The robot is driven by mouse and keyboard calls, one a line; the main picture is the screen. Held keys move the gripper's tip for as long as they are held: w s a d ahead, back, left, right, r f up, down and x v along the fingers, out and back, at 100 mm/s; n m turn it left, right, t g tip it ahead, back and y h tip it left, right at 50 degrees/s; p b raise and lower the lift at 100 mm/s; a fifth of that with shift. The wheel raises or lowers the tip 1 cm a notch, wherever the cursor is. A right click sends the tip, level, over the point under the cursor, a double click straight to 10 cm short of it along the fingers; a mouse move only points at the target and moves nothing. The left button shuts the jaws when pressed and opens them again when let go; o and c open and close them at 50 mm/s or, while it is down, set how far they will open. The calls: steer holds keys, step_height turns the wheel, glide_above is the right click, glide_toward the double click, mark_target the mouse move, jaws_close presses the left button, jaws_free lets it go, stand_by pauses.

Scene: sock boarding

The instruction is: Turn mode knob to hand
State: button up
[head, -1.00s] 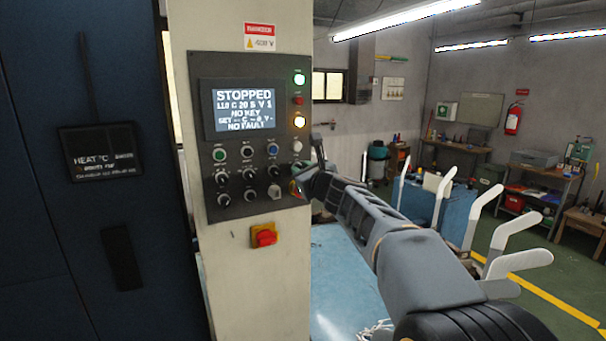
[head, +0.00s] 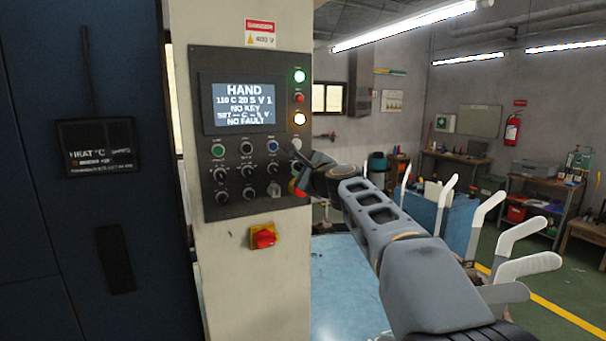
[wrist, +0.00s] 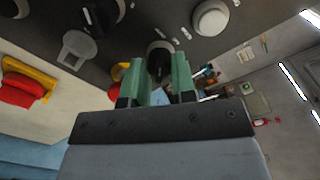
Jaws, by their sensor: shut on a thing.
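The control panel (head: 237,208) is a dark plate on a pale column, with a lit screen (head: 237,103) reading HAND, NO KEY and NO FAULT. My gripper (head: 297,168) is at the panel's right edge, and my arm reaches in from the lower right. In the wrist view, its green fingers (wrist: 158,78) are shut on a black knob (wrist: 158,58), one on each side. This knob sits between a white button (wrist: 211,16) and a red-and-yellow stop button (wrist: 117,72). In the head view the gripper hides it. Its pointer marking is unclear.
Several other knobs and buttons crowd the panel left of my gripper. A red switch on a yellow plate (head: 263,237) is below the panel. A dark machine door (head: 95,230) stands left. A blue-topped table (head: 345,280) and white upright forms (head: 520,240) lie to the right.

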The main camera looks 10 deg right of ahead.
steer(key=shift+n, duration=0.3)
stand_by(0.4)
steer(key=o, duration=0.9)
